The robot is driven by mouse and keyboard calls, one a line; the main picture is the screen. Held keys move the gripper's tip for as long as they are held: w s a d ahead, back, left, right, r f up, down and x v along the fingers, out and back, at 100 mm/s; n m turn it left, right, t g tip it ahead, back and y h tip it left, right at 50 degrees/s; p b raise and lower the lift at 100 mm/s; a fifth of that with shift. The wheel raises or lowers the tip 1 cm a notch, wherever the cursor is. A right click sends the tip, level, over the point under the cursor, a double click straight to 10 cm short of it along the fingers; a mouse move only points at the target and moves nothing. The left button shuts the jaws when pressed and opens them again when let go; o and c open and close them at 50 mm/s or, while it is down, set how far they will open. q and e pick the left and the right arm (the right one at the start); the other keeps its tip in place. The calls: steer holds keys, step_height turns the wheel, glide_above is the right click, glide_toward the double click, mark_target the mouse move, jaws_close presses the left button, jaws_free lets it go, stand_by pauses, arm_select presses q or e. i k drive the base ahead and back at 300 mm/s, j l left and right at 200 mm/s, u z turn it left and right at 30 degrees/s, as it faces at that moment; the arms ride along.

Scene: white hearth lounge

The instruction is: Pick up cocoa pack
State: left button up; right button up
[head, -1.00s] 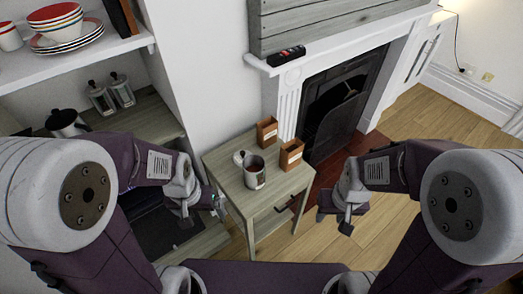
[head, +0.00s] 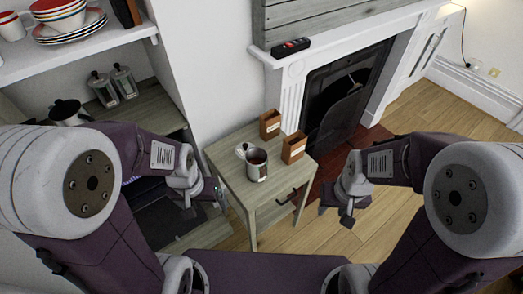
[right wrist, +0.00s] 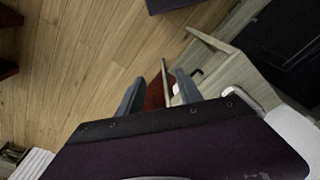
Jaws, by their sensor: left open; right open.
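Two brown packs with pale labels stand upright on a small wooden side table (head: 240,190): a rear pack (head: 270,124) and a front pack (head: 294,148). The labels are too small to read, so I cannot tell which is cocoa. My left gripper (head: 219,197) is open and empty at the table's left side, apart from the packs. My right gripper (head: 347,214) is open and empty to the right of the table. Its open fingers also show in the right wrist view (right wrist: 160,94), with no pack between them.
A fireplace (head: 345,100) stands behind the table. Shelves with plates (head: 68,25) and jars (head: 113,84) are at left. Wooden floor is clear at right.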

mark_target(270, 122)
steer(key=i+l+u, duration=0.1)
steer(key=u, duration=0.4)
steer(key=i+l+u, duration=0.15)
steer(key=u, duration=0.35)
steer(key=i+l+u, duration=0.1)
steer(key=u, duration=0.4)
steer(key=l, duration=0.1)
